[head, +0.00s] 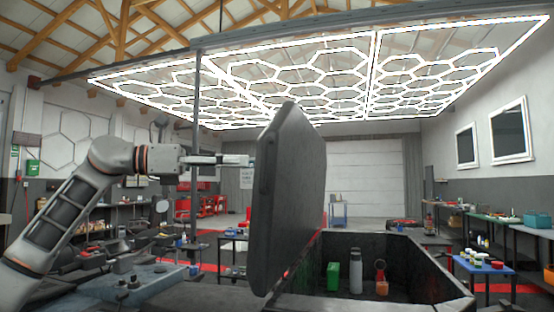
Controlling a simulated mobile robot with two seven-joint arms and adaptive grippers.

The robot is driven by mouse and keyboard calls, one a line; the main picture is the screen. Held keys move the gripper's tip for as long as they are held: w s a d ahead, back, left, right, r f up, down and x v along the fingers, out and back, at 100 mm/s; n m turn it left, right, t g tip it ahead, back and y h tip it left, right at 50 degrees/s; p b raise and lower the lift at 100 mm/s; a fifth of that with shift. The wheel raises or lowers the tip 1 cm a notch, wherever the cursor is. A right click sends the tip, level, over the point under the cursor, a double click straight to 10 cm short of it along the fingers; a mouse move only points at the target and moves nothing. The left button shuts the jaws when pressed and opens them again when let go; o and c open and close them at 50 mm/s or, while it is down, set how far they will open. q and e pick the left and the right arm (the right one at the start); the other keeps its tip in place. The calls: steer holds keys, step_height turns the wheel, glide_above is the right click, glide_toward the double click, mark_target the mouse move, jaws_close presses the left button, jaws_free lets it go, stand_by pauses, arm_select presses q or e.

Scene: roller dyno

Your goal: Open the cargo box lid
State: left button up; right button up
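The cargo box lid (295,190) is a dark grey panel standing steeply upright at the middle of the view. The cargo box (440,270) lies below it to the right, with its inside exposed. My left gripper (250,160) is at the left side of the lid, its tips pointing right at the panel. They look close to or against the lid; I cannot tell if they touch. The fingers show as a thin profile, so their opening is unclear. My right gripper is not in view.
Workbenches with tools line both sides. A blue table (483,266) stands at the right. Open floor lies behind.

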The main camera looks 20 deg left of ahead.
arm_select(q)
steer(key=r, duration=0.1)
steer(key=p, duration=0.2)
glide_above(264, 187)
steer(key=shift+w, duration=0.2)
jaws_close()
